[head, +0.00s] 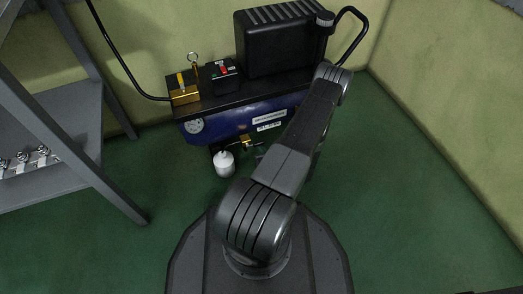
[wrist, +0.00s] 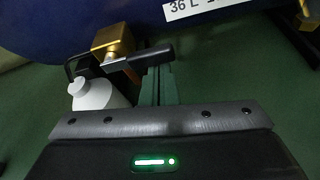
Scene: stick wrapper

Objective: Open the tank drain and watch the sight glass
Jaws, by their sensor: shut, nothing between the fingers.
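The blue tank (head: 228,123) lies under the compressor in the head view, and its underside (wrist: 100,12) fills the top of the wrist view. A brass drain valve (head: 246,141) sits low at the tank. In the wrist view the valve (wrist: 114,40) has a black lever (wrist: 150,57) pointing right. A white bottle (head: 224,163) hangs below and left of the valve; it also shows in the wrist view (wrist: 95,94). My gripper (wrist: 158,82) is shut and empty, its fingertips just below the lever; I cannot tell whether they touch. I cannot pick out a sight glass.
A black-cased compressor (head: 280,40) stands on the tank, with a brass block (head: 184,93) and a pressure gauge (head: 194,126) at the left. A grey shelf (head: 60,120) stands at the left. The green floor (head: 410,190) at the right is clear up to the wall.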

